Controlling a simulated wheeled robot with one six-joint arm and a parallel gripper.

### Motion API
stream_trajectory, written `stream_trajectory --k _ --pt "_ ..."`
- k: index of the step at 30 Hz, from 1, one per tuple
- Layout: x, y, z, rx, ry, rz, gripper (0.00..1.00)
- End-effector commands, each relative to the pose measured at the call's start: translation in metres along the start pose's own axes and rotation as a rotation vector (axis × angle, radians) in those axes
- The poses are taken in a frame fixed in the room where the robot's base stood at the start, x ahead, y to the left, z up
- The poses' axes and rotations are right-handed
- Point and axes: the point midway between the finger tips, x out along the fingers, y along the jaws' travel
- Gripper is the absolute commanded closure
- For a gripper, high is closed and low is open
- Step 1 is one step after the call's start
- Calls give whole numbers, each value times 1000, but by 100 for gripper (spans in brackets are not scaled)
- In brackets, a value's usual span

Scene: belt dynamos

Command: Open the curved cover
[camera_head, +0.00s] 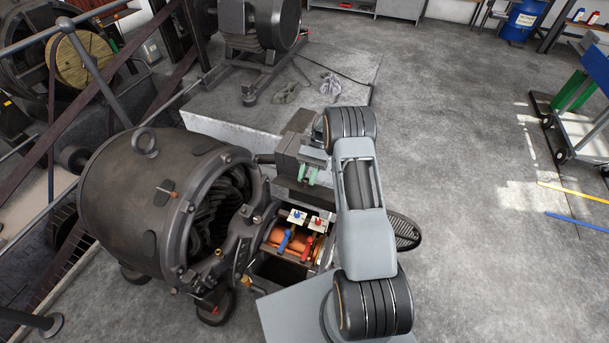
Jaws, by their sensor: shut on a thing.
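The dynamo (140,205) is a large dark cylinder with an open round end on the left. At its right end an opening shows a copper drum (288,238) with a blue-handled part (285,241) and a red-handled part (308,247). The curved cover (296,189) shows as a dark grey piece at the far edge of this opening, raised off the copper drum. My gripper (308,174), with green fingertips, is shut on the cover's edge from above. The exact grip point is too small to see clearly, and my arm hides the cover's right part.
Dark railings and a spoked wheel with a yellow disc (80,60) fill the left. A trolley (590,95) and a blue barrel (522,20) stand far right.

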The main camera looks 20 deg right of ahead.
Motion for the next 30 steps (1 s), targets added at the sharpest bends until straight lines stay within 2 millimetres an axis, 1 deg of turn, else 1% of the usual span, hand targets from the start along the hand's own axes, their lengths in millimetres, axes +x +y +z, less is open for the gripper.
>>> stream_trajectory --k 7,8,15,22,25,28,30 --pt "0 0 -1 1 -2 -7 100" --pt "0 0 -1 1 -1 -7 71" --pt "-1 1 -1 1 0 -6 48" --pt "-1 0 0 0 1 -4 48" --pt "-3 0 4 0 2 -4 48" --pt "-8 0 14 -2 4 -5 48" --pt "-14 0 25 -2 4 -6 48"
